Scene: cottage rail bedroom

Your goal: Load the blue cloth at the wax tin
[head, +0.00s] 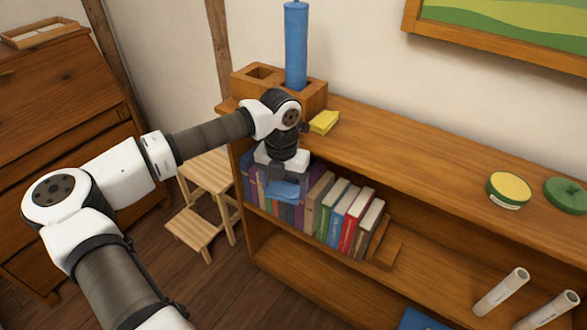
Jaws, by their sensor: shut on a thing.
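My gripper (280,178) hangs pointing down in front of the bookshelf and is shut on the blue cloth (286,192). The cloth shows as a small blue piece below the fingers, in front of the book spines. The wax tin (508,189) stands open on the shelf's wooden top at the right, with a pale yellow surface inside and a white label on its green side. My gripper is well to the left of the tin and lower than the top. The fingertips are partly hidden by the wrist.
A folded yellow cloth (324,122) lies on the top behind my wrist. A wooden box (312,97) holds a tall blue cylinder (296,46). A green lid (566,194) lies right of the tin. Books (335,215) fill the shelf below. The top between yellow cloth and tin is clear.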

